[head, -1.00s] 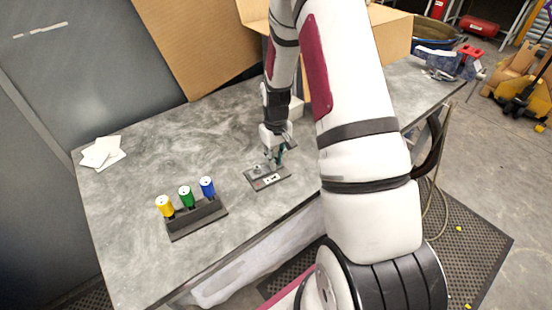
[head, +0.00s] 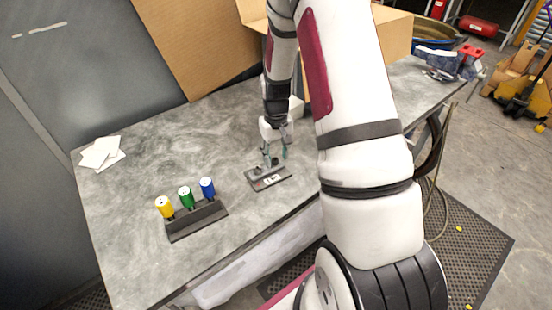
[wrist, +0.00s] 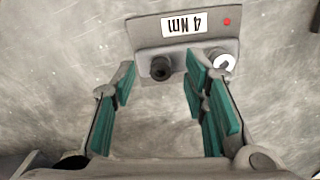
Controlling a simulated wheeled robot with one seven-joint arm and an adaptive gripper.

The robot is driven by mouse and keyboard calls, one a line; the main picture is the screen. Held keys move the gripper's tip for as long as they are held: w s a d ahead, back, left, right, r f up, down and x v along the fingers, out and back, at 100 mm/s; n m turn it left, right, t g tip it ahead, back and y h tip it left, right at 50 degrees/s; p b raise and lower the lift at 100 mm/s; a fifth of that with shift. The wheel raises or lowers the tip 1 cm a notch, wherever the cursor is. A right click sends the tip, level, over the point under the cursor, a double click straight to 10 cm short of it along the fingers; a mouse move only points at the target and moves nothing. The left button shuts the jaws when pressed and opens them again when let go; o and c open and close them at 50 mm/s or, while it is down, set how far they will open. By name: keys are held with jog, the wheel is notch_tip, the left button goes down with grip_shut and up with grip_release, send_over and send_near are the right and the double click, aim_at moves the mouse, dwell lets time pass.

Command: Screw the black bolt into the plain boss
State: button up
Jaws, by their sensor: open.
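A dark grey fixture plate (head: 281,180) lies on the table; in the wrist view (wrist: 143,32) it bears a "4 Nm" label and a red dot. The black bolt (wrist: 160,68) appears upright at one boss on the plate, its dark round head showing; the boss under it is mostly hidden, and I cannot tell how deep it sits. A second boss (wrist: 222,63) with a white ring on top stands to its right. My gripper (head: 276,157) is open over the plate. In the wrist view its green-padded fingers (wrist: 160,80) stand apart on either side of the bolt, holding nothing.
A dark rack (head: 196,221) holds a yellow (head: 165,206), a green (head: 186,196) and a blue (head: 208,187) piece. White sheets (head: 101,153) lie at the far left. A cardboard box (head: 390,31) stands behind my arm. The tabletop between rack and sheets is clear.

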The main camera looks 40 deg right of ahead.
notch_tip(320, 180, up, 10)
dwell(0.3)
notch_tip(320, 180, up, 8)
jog(key=t, duration=0.1)
send_over(276, 163)
jog(key=s+a, duration=0.1)
jog(key=a, duration=0.3)
jog(key=s+a+r+n+t, duration=0.1)
jog(key=s+a+r, duration=0.2)
jog(key=r, duration=0.2)
jog(key=s+a+r+t, duration=0.1)
jog(key=s+a+r, duration=0.2)
jog(key=a+r, duration=0.15)
jog(key=s+a+r+n+t, duration=0.1)
jog(key=s+a+r, duration=0.2)
jog(key=s, duration=0.3)
jog(key=s+a+r+t, duration=0.1)
jog(key=s+a+r, duration=0.2)
jog(key=s, duration=0.4)
jog(key=shift+s+a+n+t, duration=0.15)
jog(key=shift+s+n+t, duration=0.15)
jog(key=shift+n, duration=0.1)
